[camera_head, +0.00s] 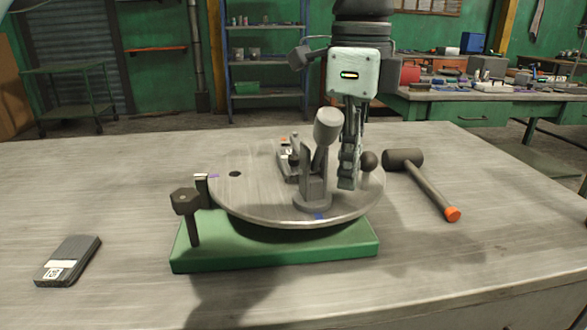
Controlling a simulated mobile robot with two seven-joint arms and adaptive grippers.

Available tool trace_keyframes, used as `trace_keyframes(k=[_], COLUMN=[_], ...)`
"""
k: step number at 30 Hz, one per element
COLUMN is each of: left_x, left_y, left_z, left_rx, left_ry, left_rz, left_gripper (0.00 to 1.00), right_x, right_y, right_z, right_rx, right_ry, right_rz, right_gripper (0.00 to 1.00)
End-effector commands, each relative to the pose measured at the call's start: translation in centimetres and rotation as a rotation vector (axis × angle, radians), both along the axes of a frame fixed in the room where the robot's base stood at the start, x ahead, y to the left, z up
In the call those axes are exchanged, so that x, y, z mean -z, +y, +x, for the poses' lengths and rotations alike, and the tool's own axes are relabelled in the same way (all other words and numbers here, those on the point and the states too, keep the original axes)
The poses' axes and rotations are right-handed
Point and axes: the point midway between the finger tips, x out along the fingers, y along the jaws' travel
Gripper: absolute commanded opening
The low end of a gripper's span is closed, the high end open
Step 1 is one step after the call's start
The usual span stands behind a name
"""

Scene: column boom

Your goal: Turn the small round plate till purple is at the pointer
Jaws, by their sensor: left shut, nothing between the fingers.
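The round grey metal plate (262,200) sits on a green base (275,248). A small purple mark (213,176) shows on the plate's rim close beside the pointer's tip; exact alignment is hard to tell. A blue mark (318,216) is on the front rim. My left gripper (348,183) points down over the plate's right part, shut and empty, beside a dark round knob (369,161). Whether it touches the knob or plate is unclear. My right gripper is out of view.
A hammer (425,180) lies to the right. A dark flat block with a label (69,260) lies at the left front. The table's left side is mostly clear.

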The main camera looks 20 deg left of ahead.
Motion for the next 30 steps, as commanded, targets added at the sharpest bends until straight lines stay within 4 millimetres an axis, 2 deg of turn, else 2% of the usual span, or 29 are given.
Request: trace_keyframes(k=[5, 12, 30], left_x=[-0.3, -2.7, -8.2], left_y=[0.1, 0.1, 0.1], left_z=[-0.2, -0.1, -0.1], left_rx=[-0.001, -0.002, -0.001], left_ry=[-0.002, -0.001, 0.000], left_rz=[-0.001, -0.002, -0.002], left_gripper=[0.00, 0.00, 0.00], right_x=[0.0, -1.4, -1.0], right_y=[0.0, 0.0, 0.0], right_z=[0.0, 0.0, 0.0], right_rx=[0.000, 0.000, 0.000], right_ry=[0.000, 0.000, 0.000], right_rz=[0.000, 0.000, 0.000], right_gripper=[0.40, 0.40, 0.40])
